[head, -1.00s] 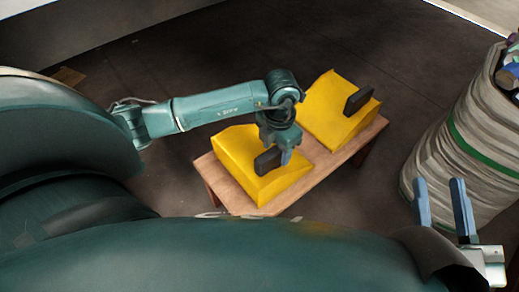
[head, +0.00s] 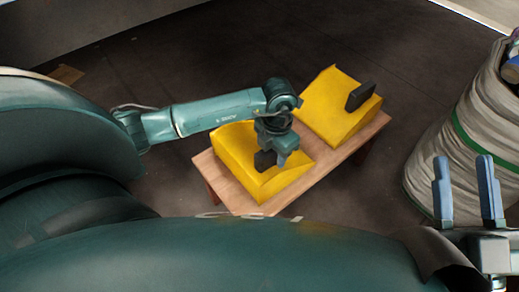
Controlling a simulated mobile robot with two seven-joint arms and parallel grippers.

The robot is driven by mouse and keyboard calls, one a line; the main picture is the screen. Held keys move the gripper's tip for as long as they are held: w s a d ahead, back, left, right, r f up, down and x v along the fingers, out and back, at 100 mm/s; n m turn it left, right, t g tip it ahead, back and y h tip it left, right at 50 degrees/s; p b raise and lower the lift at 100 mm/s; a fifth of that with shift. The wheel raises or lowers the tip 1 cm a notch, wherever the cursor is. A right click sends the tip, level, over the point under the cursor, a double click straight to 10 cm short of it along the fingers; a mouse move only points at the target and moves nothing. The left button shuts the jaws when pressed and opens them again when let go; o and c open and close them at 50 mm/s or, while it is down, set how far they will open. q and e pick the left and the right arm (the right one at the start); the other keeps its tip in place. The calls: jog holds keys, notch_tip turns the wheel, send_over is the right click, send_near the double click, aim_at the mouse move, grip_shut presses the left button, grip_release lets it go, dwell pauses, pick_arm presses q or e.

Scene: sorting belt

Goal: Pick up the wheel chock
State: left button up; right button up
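Two yellow wheel chocks with black handles rest on a small wooden table. The nearer wheel chock (head: 262,179) lies at the table's left end, with its black handle (head: 264,161) upright on top. My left gripper (head: 278,160) is over this chock, right at the handle. Its fingers are mostly hidden, so I cannot tell whether they are around the handle or beside it. The farther wheel chock (head: 332,108) sits at the right end, its handle (head: 360,97) free. My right gripper (head: 467,190) is open and empty at the lower right, away from both chocks.
The low wooden table (head: 230,194) carries both chocks. A large pale sack-like container (head: 455,140) with a green band stands at the right, close behind my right gripper, with objects at its top. The dark floor around the table is mostly clear.

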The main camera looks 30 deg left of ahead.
pick_arm(q)
jog(key=c, duration=0.7)
grip_shut()
jog(key=shift+r, duration=0.1)
